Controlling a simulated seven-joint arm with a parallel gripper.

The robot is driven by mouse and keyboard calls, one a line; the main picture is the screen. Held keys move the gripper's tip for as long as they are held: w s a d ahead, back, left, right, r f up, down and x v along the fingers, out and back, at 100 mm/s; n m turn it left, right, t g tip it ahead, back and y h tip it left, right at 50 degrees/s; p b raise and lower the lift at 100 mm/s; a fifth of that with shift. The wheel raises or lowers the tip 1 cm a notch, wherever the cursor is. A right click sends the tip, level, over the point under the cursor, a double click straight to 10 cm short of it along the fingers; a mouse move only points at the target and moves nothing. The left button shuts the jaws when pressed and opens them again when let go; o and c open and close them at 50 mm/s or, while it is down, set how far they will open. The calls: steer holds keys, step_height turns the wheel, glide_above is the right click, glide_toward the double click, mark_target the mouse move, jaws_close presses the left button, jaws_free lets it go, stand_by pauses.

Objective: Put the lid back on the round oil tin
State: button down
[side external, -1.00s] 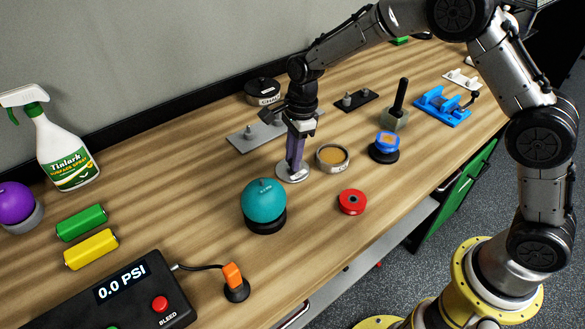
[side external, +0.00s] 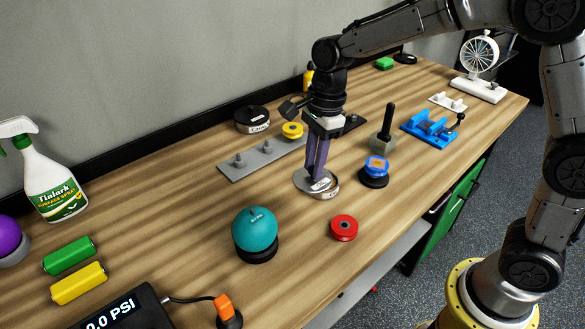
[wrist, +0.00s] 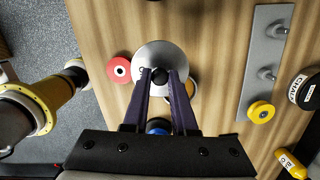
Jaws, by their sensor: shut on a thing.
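The round metal lid (side external: 308,181) is a silver disc, held by its dark knob (wrist: 160,75) in my gripper (side external: 318,174). My gripper's purple fingers (wrist: 160,76) are shut on that knob. The round oil tin (side external: 331,190) is low and silver and stands on the bench. The lid covers much of the tin in the side view but sits off to its left, not centred. In the wrist view a tan and silver edge of the tin (wrist: 191,87) shows past the lid's lower right. I cannot tell whether lid and tin touch.
A red spool (side external: 344,228) and a teal ball on a black base (side external: 255,230) stand in front. A blue-topped black piece (side external: 375,172) is to the right. A grey plate with pegs (side external: 262,157) and a yellow spool (side external: 292,130) lie behind.

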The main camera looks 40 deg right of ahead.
steer(key=s+d+r, duration=0.1)
steer(key=s+r, duration=0.2)
steer(key=s, duration=0.3)
steer(key=w+d+f, duration=0.4)
steer(key=w+d, duration=0.3)
steer(key=w, duration=0.3)
steer(key=shift+s+a+f, duration=0.1)
steer(key=shift+a+f, duration=0.05)
steer(key=shift+f, duration=1.3)
steer(key=shift+s+a+f, duration=0.1)
steer(key=shift+f, duration=1.3)
steer(key=shift+f, duration=0.2)
steer(key=shift+c, duration=0.8)
jaws_free()
